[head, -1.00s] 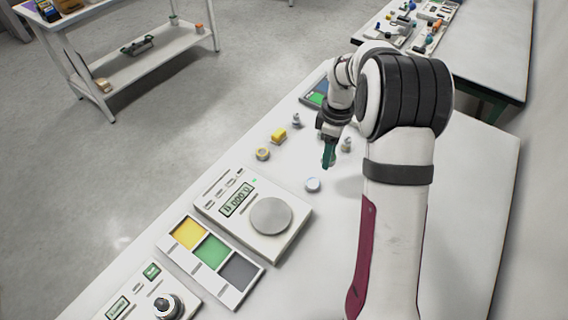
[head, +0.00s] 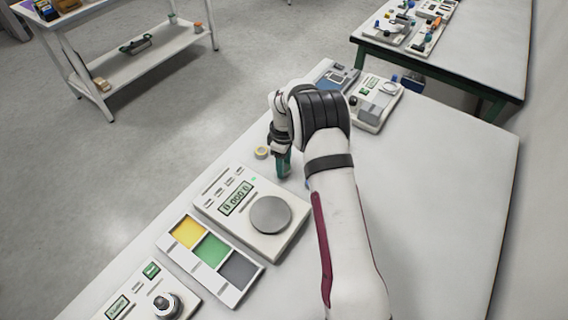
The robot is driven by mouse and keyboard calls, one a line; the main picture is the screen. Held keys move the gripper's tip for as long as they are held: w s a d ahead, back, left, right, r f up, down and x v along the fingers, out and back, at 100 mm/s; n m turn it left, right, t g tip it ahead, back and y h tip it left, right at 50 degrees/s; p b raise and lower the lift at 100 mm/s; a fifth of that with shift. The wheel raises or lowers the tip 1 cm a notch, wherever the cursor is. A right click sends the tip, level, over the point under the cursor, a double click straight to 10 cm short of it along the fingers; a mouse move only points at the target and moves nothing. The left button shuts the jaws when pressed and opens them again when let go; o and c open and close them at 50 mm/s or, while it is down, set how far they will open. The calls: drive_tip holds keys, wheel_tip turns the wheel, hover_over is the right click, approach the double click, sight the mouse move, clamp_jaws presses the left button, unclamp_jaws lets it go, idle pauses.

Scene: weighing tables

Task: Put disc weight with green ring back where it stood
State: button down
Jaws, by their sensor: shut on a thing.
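My gripper (head: 284,172), with dark teal fingers, points down over the table just beyond the scale's far right corner. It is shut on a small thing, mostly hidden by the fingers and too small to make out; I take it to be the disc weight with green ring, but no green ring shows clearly. A small disc with a yellow ring (head: 262,152) stands on the table just left of the gripper. A sliver of a pale blue piece (head: 307,183) shows beside my forearm, which hides the rest.
A scale (head: 250,178) with a round grey pan stands in front of the gripper. Nearer are a tray (head: 228,285) with yellow, green and grey squares and a device with a knob (head: 165,305). More instruments (head: 378,103) stand behind my arm. The table's right side is clear.

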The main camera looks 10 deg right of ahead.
drive_tip(key=shift+f, duration=0.15)
drive_tip(key=shift+c, duration=1.8)
unclamp_jaws()
wheel_tip(320, 180, up, 13)
drive_tip(key=s+a+r+m, duration=0.1)
drive_tip(key=s+r+m, duration=0.5)
drive_tip(key=s+r, duration=0.45)
drive_tip(key=s+a+f+m+y, duration=0.1)
drive_tip(key=s+m, duration=0.9)
drive_tip(key=s, duration=1.6)
drive_tip(key=shift+s+a+f+m+y, duration=0.3)
drive_tip(key=shift+a+f+m+y, duration=0.15)
drive_tip(key=shift+a, duration=0.25)
